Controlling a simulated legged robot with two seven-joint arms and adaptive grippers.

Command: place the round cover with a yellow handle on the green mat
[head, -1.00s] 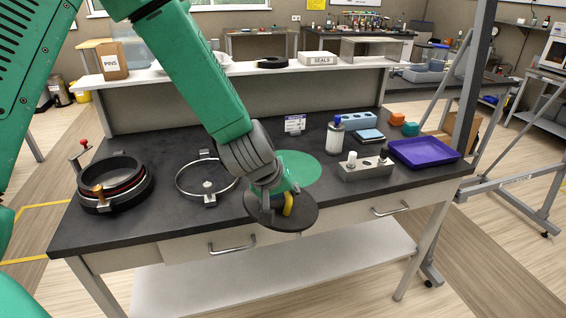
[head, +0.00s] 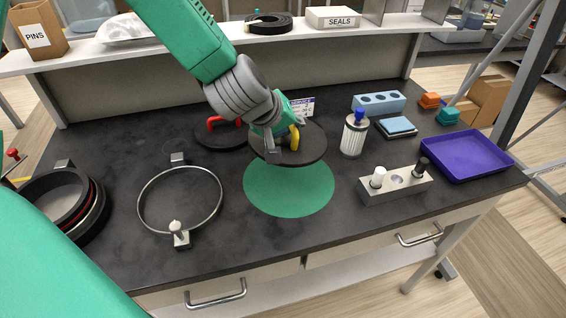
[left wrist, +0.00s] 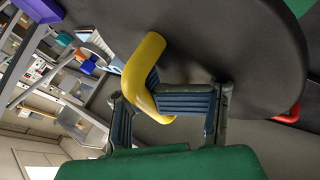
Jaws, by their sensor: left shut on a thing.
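The round dark cover (head: 306,150) has a yellow handle (head: 294,138). My left gripper (head: 284,140) is shut on that handle and holds the cover above the bench, over the far part of the green mat (head: 290,195). The near part of the mat is bare. In the left wrist view the yellow handle (left wrist: 148,70) sits at the fingers of the left gripper (left wrist: 170,105), with the dark cover (left wrist: 225,50) beyond. My right gripper is not in view.
A second dark cover with a red handle (head: 222,124) lies behind and left of the mat. A metal ring clamp (head: 147,190) is left, a filter cartridge (head: 353,135) and a metal block (head: 385,188) right. A purple tray (head: 465,157) stands far right.

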